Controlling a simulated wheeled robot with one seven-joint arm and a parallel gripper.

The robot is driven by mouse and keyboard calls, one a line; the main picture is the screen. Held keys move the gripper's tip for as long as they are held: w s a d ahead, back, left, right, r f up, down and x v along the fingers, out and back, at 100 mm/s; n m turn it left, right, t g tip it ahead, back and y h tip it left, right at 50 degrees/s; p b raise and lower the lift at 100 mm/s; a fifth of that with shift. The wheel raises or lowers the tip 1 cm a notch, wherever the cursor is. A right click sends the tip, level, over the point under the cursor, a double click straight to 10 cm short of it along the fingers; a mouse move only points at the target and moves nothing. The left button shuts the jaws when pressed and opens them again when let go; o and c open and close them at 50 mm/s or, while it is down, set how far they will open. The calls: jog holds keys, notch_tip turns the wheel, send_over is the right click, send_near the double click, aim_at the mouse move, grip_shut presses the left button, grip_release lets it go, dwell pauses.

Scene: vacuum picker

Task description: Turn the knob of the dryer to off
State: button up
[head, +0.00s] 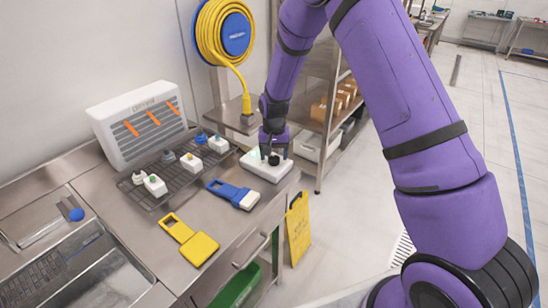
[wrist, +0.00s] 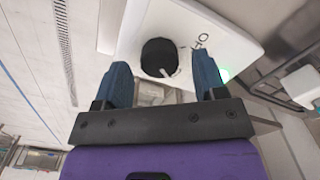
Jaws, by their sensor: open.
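A white box with a black round knob (wrist: 159,56) stands at the far end of the steel counter; I take it to be the dryer (head: 262,170). The knob also shows in the head view (head: 274,160), partly hidden by my gripper. In the wrist view a white pointer mark shows at the knob's lower right edge, dark symbols are printed beside it, and a green light (wrist: 224,75) glows. My gripper (wrist: 163,72) is open, its two blue fingertips just short of the knob, one to each side. I cannot tell whether they touch it.
A black rack (head: 170,175) with several small white blocks lies left of the box. A blue-and-white tool (head: 235,194) and a yellow tool (head: 190,240) lie in front. A white vented unit (head: 140,125) stands at the wall. Shelving (head: 320,125) stands behind.

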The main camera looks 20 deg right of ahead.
jog(key=shift+f, duration=0.75)
jog(key=shift+c, duration=0.5)
jog(key=c, duration=0.8)
jog(key=shift+c, duration=0.2)
jog(key=shift+n, duration=0.3)
jog(key=n, duration=1.3)
jog(key=shift+n, duration=0.3)
